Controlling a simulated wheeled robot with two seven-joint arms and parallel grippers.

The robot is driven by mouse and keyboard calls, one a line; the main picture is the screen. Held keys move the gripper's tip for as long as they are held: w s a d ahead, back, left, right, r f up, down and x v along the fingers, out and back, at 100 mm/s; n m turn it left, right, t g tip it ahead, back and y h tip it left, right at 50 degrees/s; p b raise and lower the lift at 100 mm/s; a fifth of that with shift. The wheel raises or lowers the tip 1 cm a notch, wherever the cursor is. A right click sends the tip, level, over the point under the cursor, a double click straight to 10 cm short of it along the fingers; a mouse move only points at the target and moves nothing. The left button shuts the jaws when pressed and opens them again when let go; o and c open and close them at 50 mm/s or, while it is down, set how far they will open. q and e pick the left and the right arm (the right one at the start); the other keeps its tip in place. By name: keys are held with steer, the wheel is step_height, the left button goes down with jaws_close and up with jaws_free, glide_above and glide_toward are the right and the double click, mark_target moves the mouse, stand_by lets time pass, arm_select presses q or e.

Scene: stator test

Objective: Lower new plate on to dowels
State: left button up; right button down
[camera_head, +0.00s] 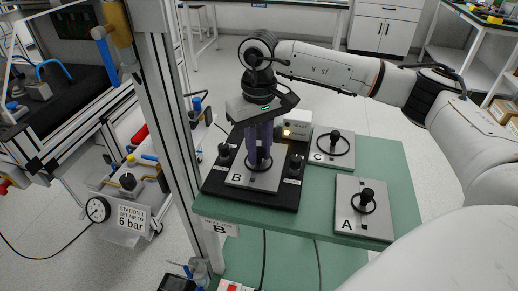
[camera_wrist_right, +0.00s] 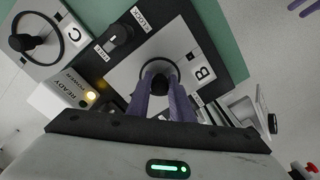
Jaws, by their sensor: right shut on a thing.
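The grey plate marked B (camera_head: 240,177) is at the black base (camera_head: 222,190) on the green table. My right gripper (camera_head: 260,160) comes down from above, its purple fingers shut on the plate's black knob. The plate also shows in the right wrist view (camera_wrist_right: 190,88), with the gripper (camera_wrist_right: 160,85) at its ring and knob. The plate looks roughly level; I cannot tell whether it rests on the base or hangs just above it. The dowels are hidden. Purple finger tips (camera_wrist_right: 303,7) at the wrist view's top right corner look like my left gripper's.
Plate A (camera_head: 350,220) lies at the table's front right, plate C (camera_head: 325,158) behind it. Clamp knobs (camera_head: 224,152) (camera_head: 296,164) flank plate B. A white box with an amber light (camera_head: 297,122) stands behind. A metal post (camera_head: 172,110) rises at the table's left.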

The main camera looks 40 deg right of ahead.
steer(key=c, duration=1.5)
jaws_free()
arm_select(q)
steer(key=shift+s+f, duration=0.1)
arm_select(e)
steer(key=shift+f, duration=0.1)
steer(key=shift+r, duration=0.35)
arm_select(q)
steer(key=shift+w+d+r, duration=0.15)
steer(key=shift+d+r, duration=0.05)
steer(key=shift+r, duration=0.2)
steer(key=shift+w+d+r, duration=0.15)
steer(key=shift+d+r, duration=0.05)
steer(key=shift+r, duration=0.2)
arm_select(e)
step_height(320, 180, up, 10)
steer(key=shift+f, duration=0.1)
arm_select(q)
steer(key=shift+w, duration=0.1)
arm_select(e)
steer(key=shift+s, duration=0.1)
